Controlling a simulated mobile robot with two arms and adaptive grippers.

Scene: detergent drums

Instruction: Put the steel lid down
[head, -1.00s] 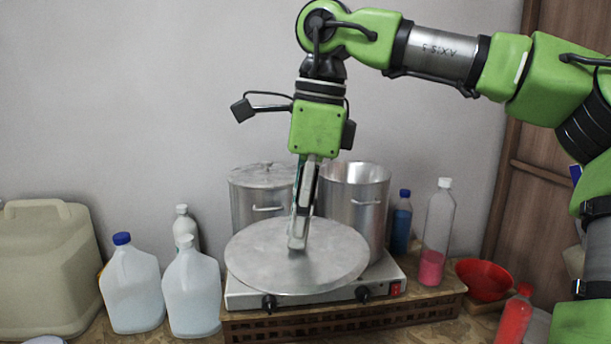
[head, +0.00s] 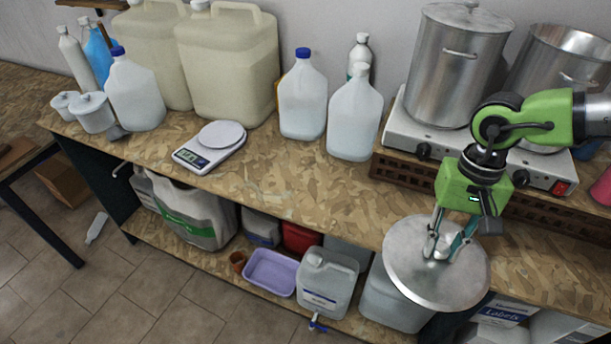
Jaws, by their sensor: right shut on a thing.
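The steel lid (head: 412,268) is a round, flat metal disc at the lower right of the head view. My right gripper (head: 440,250) is shut on the lid near its middle, where the fingers hide the handle. The lid appears over the front edge of the wooden worktop (head: 290,190), in front of the hotplate (head: 400,132); I cannot tell its exact height. One steel pot (head: 455,75) stands on the hotplate with its own lid on. The other pot (head: 560,65) is open at the top. My left gripper is not in view.
A kitchen scale (head: 210,147) sits on the worktop at left. White jugs (head: 303,95) and large beige drums (head: 228,65) line the back. The worktop between the scale and the hotplate's front is clear. A lower shelf holds canisters and a lilac tub (head: 270,272).

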